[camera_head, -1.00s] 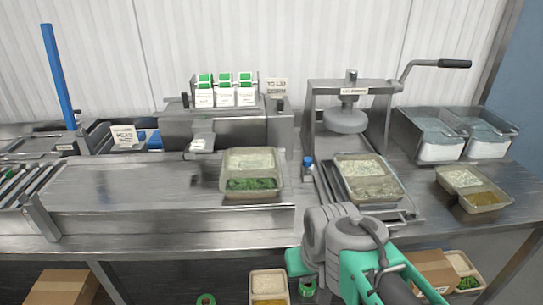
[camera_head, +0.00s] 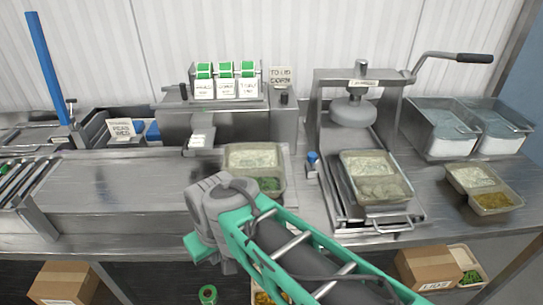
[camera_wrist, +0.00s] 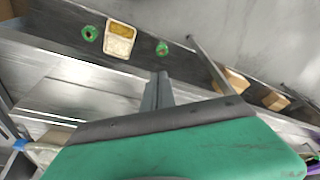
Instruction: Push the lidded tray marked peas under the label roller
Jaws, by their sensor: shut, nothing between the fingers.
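The tray with green peas in its front half and rice in its back half (camera_head: 254,158) sits on the steel bench. My arm hides part of its near side. Any marking on its lid cannot be read. The labelling machine (camera_head: 178,125) stands behind it, with its label head and a white label (camera_head: 197,141) to the tray's left. My gripper (camera_head: 228,266) hangs at the bench's front edge, in front of and below the tray, apart from it. In the wrist view its fingers (camera_wrist: 160,76) are together with nothing between them.
The bench left of the tray (camera_head: 100,190) is clear up to a roller conveyor (camera_head: 22,180). A lever press (camera_head: 352,112) with a rice tray (camera_head: 376,178) stands to the right, and a corn tray (camera_head: 480,188) beyond it. Boxes (camera_head: 65,283) lie below.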

